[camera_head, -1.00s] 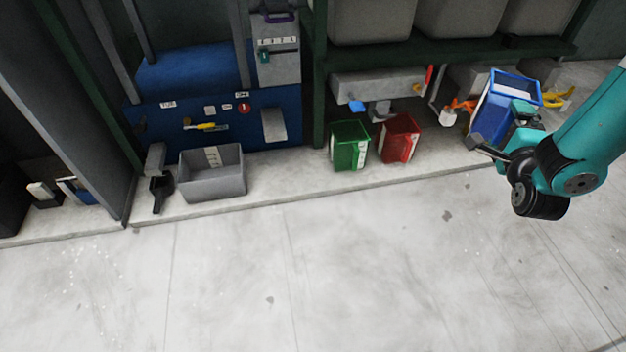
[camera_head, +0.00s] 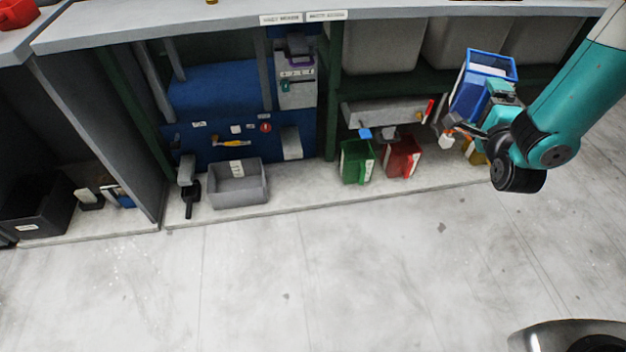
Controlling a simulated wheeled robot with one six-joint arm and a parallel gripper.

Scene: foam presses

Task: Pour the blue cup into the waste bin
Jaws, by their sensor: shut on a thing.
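The blue cup (camera_head: 471,93) is a tall, square-mouthed container with a pale label, at the upper right. My gripper (camera_head: 474,120) is shut on its lower side and holds it off the ledge, roughly upright with a slight tilt. The arm hides part of the cup, and its contents cannot be made out. A round metallic rim with a dark inside, which may be the waste bin (camera_head: 530,339), shows at the bottom right corner, cut off by the picture edge. The cup is well apart from it.
A green cup (camera_head: 350,165) and a red cup (camera_head: 398,160) stand on the low ledge left of my gripper. A grey tray (camera_head: 238,190) and a black bin (camera_head: 35,215) are further left. A counter (camera_head: 190,25) runs above. The floor in front is clear.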

